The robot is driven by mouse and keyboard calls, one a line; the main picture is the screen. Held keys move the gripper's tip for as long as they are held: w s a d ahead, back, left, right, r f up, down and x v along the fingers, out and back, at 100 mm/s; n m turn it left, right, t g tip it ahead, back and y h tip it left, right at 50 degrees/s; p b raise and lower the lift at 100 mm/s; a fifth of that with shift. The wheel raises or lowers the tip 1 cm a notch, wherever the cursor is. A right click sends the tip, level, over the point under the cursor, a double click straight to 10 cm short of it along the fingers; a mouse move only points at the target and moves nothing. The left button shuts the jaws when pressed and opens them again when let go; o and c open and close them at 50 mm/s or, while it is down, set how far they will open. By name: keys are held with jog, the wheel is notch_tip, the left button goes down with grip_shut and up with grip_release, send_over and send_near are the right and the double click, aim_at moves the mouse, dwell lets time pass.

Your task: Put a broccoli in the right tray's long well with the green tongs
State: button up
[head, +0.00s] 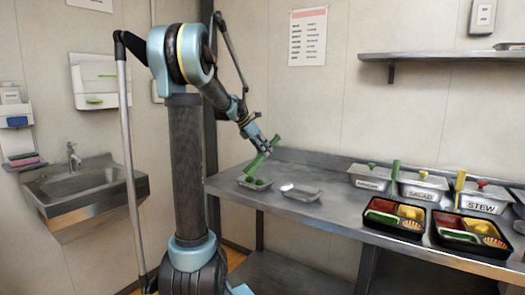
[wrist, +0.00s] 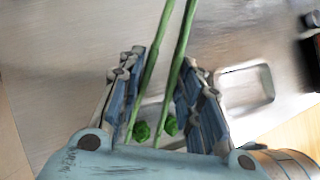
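My gripper (head: 259,142) is shut on the green tongs (head: 262,155), which slant down toward a small metal dish (head: 243,182) on the counter's left end. Green broccoli pieces (head: 261,182) lie at that dish. In the wrist view, the tongs' two arms (wrist: 177,70) run between my gripper's fingers (wrist: 162,75), with two broccoli pieces (wrist: 141,131) showing between them lower down. I cannot tell whether the tongs touch a piece. The right tray (head: 470,256), black with red, green, yellow and orange parts, sits at the counter's right; its long well is hard to make out.
An empty metal dish (head: 301,193) is right of the broccoli dish. A similar left tray (head: 392,230) sits beside the right tray. Labelled metal containers (head: 481,199) with coloured handles stand behind them. The counter (head: 335,208) between dishes and trays is clear.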

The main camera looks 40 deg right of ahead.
jog(key=shift+f, duration=1.6)
jog(key=shift+c, duration=0.5)
jog(key=c, duration=0.6)
jog(key=shift+r, duration=5)
grip_shut()
